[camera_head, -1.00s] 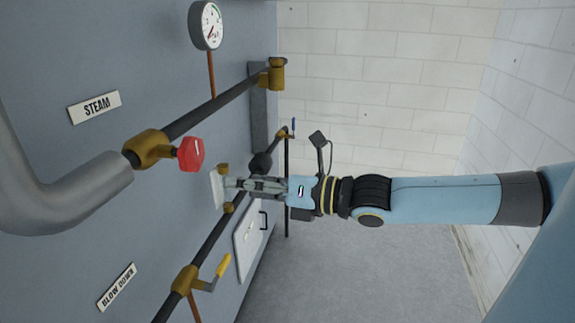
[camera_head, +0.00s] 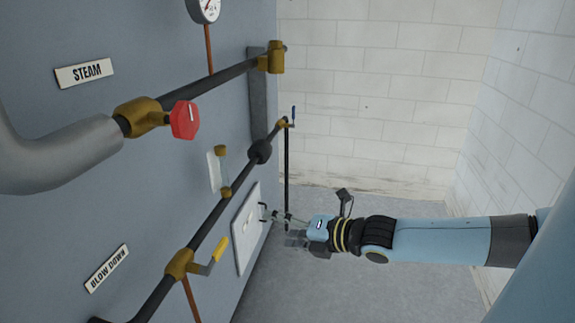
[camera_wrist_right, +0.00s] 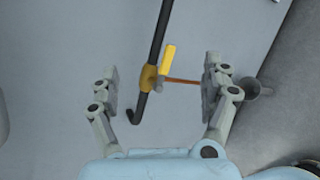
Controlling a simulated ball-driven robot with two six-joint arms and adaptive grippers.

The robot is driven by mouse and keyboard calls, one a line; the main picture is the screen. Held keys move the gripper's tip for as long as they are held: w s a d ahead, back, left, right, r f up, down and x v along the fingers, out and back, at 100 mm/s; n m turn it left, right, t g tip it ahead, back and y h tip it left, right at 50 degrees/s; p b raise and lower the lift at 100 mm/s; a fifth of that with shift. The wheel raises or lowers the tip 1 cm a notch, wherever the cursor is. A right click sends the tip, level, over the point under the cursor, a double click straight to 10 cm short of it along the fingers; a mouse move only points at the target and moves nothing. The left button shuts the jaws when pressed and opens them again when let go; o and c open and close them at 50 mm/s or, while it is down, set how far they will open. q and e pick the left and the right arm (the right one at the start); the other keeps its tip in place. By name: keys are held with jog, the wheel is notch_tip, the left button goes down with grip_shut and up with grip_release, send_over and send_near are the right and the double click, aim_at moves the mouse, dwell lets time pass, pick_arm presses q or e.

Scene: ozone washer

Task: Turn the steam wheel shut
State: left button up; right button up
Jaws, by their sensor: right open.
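The red steam wheel (camera_head: 185,120) sits on a brass valve (camera_head: 140,117) on the dark pipe, below the STEAM label (camera_head: 84,73) in the head view. It carries a white mark. My right gripper (camera_head: 280,228) is in front of the white hatch, below and to the right of the wheel, apart from it. In the right wrist view its two fingers (camera_wrist_right: 160,90) are spread with nothing held between them. The wheel does not show in that view. My left gripper is not in view.
A yellow-handled valve (camera_head: 217,252) sits on the lower pipe near the BLOW DOWN label (camera_head: 107,268); its yellow lever (camera_wrist_right: 168,60) also shows in the wrist view. A white hatch (camera_head: 245,235), a gauge (camera_head: 204,8) and a thick grey pipe (camera_head: 60,155) are nearby.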

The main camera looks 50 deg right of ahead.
jog(key=shift+s+d+f+m, duration=0.15)
jog(key=shift+f+m, duration=0.05)
jog(key=shift+f, duration=0.3)
jog(key=shift+s+d+f+m, duration=0.1)
jog(key=shift+s+f+m, duration=0.1)
jog(key=shift+f, duration=0.25)
jog(key=shift+w, duration=0.1)
jog(key=s+a+f+m+g+h+b, duration=0.1)
jog(key=s+f+m+g+b, duration=0.2)
jog(key=f, duration=0.8)
jog(key=s+a+f+m+g+b, duration=0.1)
jog(key=s+a+f+m+b, duration=0.25)
jog(key=f, duration=0.65)
jog(key=s+f+m+g+h+b, duration=0.15)
jog(key=s+f+b, duration=0.35)
jog(key=f, duration=0.6)
jog(key=s+a+f+m+g+b, duration=0.2)
jog(key=s+a+f+m+g, duration=0.2)
jog(key=s+f+m, duration=0.3)
jog(key=s+a+f+m+g+b, duration=0.2)
jog(key=s+f+m, duration=0.5)
jog(key=s, duration=1)
notch_tip(320, 180, down, 3)
jog(key=a+g+y, duration=0.1)
jog(key=a, duration=0.1)
jog(key=shift+s+a+m+g, duration=0.15)
jog(key=shift+a+m+g, duration=0.15)
jog(key=shift+m+g, duration=0.1)
jog(key=shift+c, duration=0.4)
